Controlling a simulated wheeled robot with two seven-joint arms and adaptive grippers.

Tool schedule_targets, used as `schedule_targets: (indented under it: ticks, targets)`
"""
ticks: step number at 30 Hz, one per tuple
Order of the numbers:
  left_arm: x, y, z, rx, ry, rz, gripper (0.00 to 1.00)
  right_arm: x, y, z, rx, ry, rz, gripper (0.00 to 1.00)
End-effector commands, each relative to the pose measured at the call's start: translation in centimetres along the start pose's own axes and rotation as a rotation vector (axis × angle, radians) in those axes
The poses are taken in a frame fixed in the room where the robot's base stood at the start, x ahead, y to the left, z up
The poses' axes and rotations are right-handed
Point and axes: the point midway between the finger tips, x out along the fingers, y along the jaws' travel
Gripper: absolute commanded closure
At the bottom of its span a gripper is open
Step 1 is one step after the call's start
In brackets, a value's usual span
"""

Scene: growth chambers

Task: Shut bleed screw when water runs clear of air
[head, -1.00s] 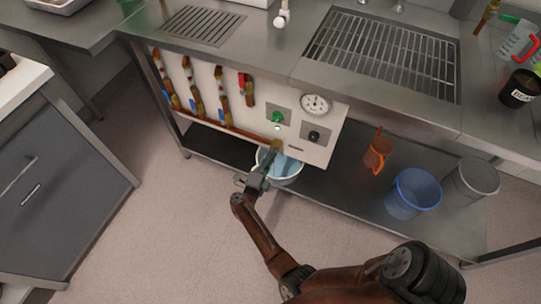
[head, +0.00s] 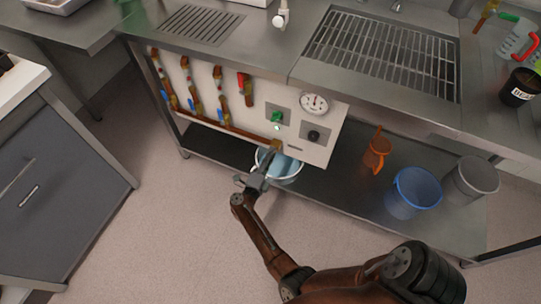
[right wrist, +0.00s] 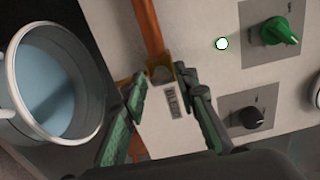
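The brass bleed fitting (right wrist: 162,72) sits at the end of a copper pipe on the white panel, above a small label that seems to read BLEED (right wrist: 172,102). In the head view the fitting (head: 277,145) is at the panel's lower edge. My right gripper (right wrist: 169,86) is open, its two green-padded fingers apart on either side of the fitting's lower end. I cannot tell whether either finger touches it. The screw itself is too small to make out. A white bucket (right wrist: 14,75) of bluish water (right wrist: 45,90) stands beside the gripper. My left gripper is out of view.
The panel carries a green knob (right wrist: 275,36), a lit lamp (right wrist: 222,43), a black knob (right wrist: 252,117) and a gauge (head: 314,103). On the lower shelf are an orange jug (head: 377,153), a blue bucket (head: 417,190) and a grey bin (head: 474,178). Floor in front is clear.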

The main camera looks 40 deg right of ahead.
Motion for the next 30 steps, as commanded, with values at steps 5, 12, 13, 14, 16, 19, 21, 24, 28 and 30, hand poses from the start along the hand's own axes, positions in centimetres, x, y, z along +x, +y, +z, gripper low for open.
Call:
schedule_targets:
  ticks: [5, 12, 13, 14, 16, 19, 21, 24, 28, 30]
  targets:
    - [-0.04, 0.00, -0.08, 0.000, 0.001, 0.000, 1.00, 0.06, -0.09, 0.00, -0.001, 0.000, -0.002, 0.63]
    - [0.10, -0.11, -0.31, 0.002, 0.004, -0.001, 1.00, 0.09, -0.15, 0.00, -0.008, 0.000, -0.003, 0.63]
    - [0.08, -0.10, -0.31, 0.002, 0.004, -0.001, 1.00, 0.10, -0.16, 0.01, -0.015, 0.000, -0.003, 0.63]
    - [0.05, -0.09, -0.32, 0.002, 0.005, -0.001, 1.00, 0.09, -0.17, 0.01, -0.025, 0.000, -0.003, 0.63]
    - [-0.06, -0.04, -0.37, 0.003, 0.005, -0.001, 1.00, 0.10, -0.21, 0.02, -0.064, 0.000, -0.003, 0.63]
    - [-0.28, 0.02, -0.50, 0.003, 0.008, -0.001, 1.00, 0.10, -0.28, 0.03, -0.154, 0.000, -0.003, 0.63]
    - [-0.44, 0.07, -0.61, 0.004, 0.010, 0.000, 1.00, 0.11, -0.32, 0.03, -0.236, 0.000, -0.003, 0.63]
    - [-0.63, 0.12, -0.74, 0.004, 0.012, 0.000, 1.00, 0.12, -0.30, 0.01, -0.363, 0.001, -0.004, 0.63]
    - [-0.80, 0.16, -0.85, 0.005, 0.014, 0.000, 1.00, 0.15, -0.30, 0.00, -0.522, 0.001, -0.005, 0.63]
    - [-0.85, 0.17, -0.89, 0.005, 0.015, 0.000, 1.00, 0.14, -0.24, -0.01, -0.605, 0.001, -0.004, 0.63]
